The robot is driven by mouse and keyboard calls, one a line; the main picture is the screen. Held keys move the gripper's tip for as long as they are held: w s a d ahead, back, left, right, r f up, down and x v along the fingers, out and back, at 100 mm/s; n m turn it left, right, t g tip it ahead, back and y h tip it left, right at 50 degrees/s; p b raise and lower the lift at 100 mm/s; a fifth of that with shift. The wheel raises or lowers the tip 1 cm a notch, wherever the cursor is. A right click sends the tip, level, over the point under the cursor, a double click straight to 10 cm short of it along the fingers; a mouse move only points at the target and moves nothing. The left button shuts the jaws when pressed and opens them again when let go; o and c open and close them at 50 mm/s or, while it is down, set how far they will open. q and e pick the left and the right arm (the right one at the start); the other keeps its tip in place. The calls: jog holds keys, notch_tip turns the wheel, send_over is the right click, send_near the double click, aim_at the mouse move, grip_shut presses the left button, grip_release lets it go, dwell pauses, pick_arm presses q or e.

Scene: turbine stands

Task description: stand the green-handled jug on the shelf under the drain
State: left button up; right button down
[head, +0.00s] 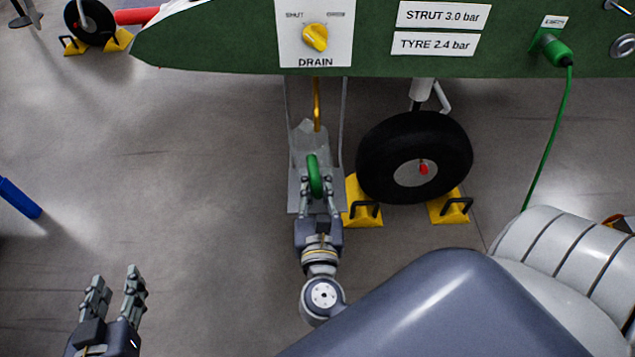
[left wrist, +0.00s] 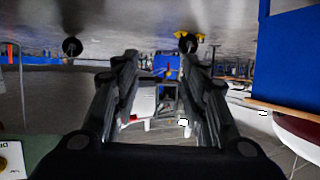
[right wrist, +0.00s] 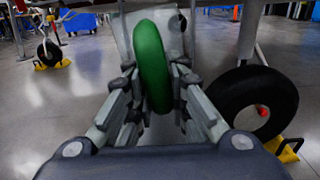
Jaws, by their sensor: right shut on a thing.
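The jug (head: 307,133) is clear-grey with a green handle (head: 314,175) and appears upright over the shelf (head: 296,195), a grey metal plate hung on rods beneath the green body. Its base is hidden, so I cannot tell whether it touches the shelf. The drain's amber pipe (head: 317,100) comes down above the jug's mouth. My right gripper (head: 318,190) is shut on the green handle. In the right wrist view the handle (right wrist: 152,65) stands between the fingers, with the jug's clear body (right wrist: 172,22) behind. My left gripper (head: 115,282) is open and empty, away at the lower left.
A black tyre (head: 375,150) with yellow chocks (head: 362,212) stands just right of the shelf. A yellow drain knob (head: 315,37) is on the panel above. A green cable (head: 547,140) hangs at the right.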

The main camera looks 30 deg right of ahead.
pick_arm(q)
jog(key=shift+w+d+r, duration=0.1)
jog(key=shift+w+r, duration=0.15)
jog(key=shift+r, duration=0.25)
pick_arm(e)
jog(key=shift+f, duration=0.1)
pick_arm(q)
jog(key=shift+w+d+r+t, duration=0.1)
jog(key=shift+w+r+t, duration=0.05)
jog(key=shift+r+t, duration=0.3)
pick_arm(e)
jog(key=shift+f, duration=0.15)
pick_arm(q)
jog(key=shift+w+r, duration=0.1)
jog(key=shift+r, duration=0.05)
pick_arm(e)
jog(key=shift+f, duration=0.1)
pick_arm(q)
jog(key=shift+w+d+r+t+b, duration=0.1)
jog(key=shift+r+t+b, duration=0.15)
jog(key=shift+t+b, duration=0.1)
pick_arm(e)
jog(key=shift+f, duration=0.1)
pick_arm(q)
jog(key=shift+r, duration=0.1)
jog(key=shift+d+r+h, duration=0.1)
jog(key=shift+r+h, duration=0.1)
jog(key=shift+h, duration=0.2)
pick_arm(e)
jog(key=shift+f, duration=0.15)
